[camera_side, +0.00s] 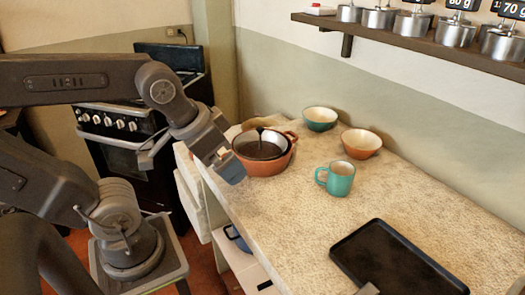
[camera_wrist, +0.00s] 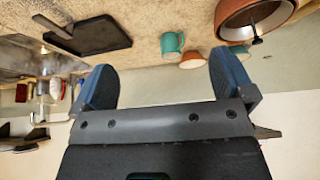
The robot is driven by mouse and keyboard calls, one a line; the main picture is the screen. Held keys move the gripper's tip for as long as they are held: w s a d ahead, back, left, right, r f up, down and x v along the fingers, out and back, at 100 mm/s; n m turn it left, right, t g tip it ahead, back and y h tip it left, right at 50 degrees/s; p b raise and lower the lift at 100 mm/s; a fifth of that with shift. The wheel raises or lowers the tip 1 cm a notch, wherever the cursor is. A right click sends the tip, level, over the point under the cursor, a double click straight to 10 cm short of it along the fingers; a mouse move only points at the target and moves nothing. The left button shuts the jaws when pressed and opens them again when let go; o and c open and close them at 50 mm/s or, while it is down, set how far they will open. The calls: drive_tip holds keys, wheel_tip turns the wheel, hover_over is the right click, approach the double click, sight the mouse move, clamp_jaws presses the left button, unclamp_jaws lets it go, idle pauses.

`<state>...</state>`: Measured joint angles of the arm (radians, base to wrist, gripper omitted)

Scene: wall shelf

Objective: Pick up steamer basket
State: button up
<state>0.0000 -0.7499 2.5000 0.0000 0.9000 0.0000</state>
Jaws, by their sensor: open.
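What looks like the steamer basket (camera_side: 256,151) is a dark round dish with a short upright post, sitting inside a terracotta pot (camera_side: 266,167) on the counter. Its underside is hidden in the pot. In the wrist view the pot (camera_wrist: 229,14) and the dark basket (camera_wrist: 272,20) are cut off at the upper right. My gripper (camera_side: 229,168) is just left of the pot at the counter's edge, above and apart from it as far as I can tell. Its blue fingers (camera_wrist: 165,82) are spread, with nothing between them.
A teal mug (camera_side: 340,180) stands right of the pot, with an orange bowl (camera_side: 361,144) and a green bowl (camera_side: 320,119) behind. A black tray (camera_side: 395,262) lies at the front right. A wall shelf (camera_side: 440,45) carries metal canisters. The counter's middle is clear.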

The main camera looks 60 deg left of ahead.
drive_tip(key=shift+c, duration=0.2)
drive_tip(key=c, duration=1)
drive_tip(key=n+g+y, duration=0.2)
drive_tip(key=n+y, duration=0.1)
drive_tip(key=n, duration=0.4)
approach(259, 130)
drive_tip(key=x, duration=0.6)
drive_tip(key=shift+a+f, duration=0.2)
drive_tip(key=shift+a, duration=0.05)
drive_tip(key=shift+x, duration=3.05)
